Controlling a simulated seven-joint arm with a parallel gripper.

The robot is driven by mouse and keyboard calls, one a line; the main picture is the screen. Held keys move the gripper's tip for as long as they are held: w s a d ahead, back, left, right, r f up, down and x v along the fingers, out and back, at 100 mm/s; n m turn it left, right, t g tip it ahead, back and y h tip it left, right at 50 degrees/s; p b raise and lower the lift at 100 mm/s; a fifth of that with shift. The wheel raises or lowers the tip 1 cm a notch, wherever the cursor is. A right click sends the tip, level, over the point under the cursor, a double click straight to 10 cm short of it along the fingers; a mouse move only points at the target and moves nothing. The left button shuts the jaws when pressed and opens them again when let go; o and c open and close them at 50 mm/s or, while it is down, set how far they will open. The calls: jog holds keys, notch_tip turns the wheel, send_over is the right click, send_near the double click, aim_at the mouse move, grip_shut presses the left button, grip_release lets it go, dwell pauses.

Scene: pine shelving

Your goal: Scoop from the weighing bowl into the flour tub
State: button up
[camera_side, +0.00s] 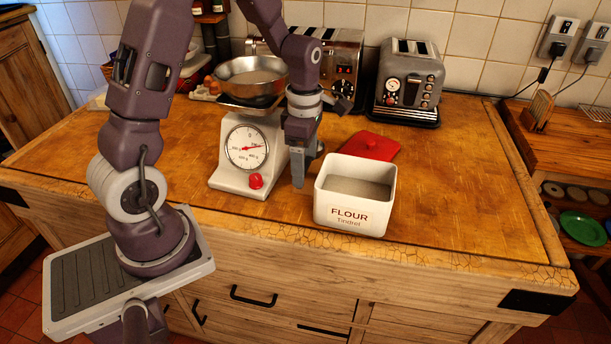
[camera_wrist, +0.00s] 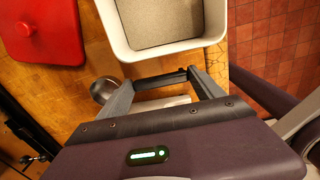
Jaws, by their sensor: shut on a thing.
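The weighing bowl (camera_side: 252,91), round and metal, sits on the white dial scale (camera_side: 236,178); something pale lies inside it. The flour tub (camera_side: 336,207), square, white and open, stands to the right with a pale level fill. Its wall (camera_wrist: 113,28) shows at the top of the wrist view. My gripper (camera_side: 303,176) points down between scale and tub, above the worktop. In the wrist view my gripper (camera_wrist: 162,78) has a dark bar between its fingertips, apparently the scoop's handle. A rounded metal part (camera_wrist: 103,90), likely the scoop's cup, shows beside the left finger. The side view mostly hides the scoop.
A red lid (camera_side: 371,146) lies behind the tub; it also shows in the wrist view (camera_wrist: 40,28). Two toasters (camera_side: 409,80) (camera_side: 343,62) stand along the back wall. The worktop right of the tub is clear. The worktop's front edge is close to the tub.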

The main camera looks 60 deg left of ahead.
notch_tip(320, 180, up, 32)
jog(key=f, duration=0.1)
jog(key=w+a+n, duration=0.2)
jog(key=a+n, duration=1.2)
jog(key=n, duration=0.3)
notch_tip(320, 180, down, 12)
jog(key=s+a+t+h, duration=0.2)
jog(key=t+h, duration=0.1)
jog(key=h, duration=0.1)
jog(key=shift+s+a+t+h, duration=0.25)
jog(key=shift+a+t+h, duration=0.05)
jog(key=shift+a+t, duration=0.1)
jog(key=shift+r, duration=0.1)
notch_tip(320, 180, up, 9)
jog(key=shift+r, duration=0.2)
dwell(0.5)
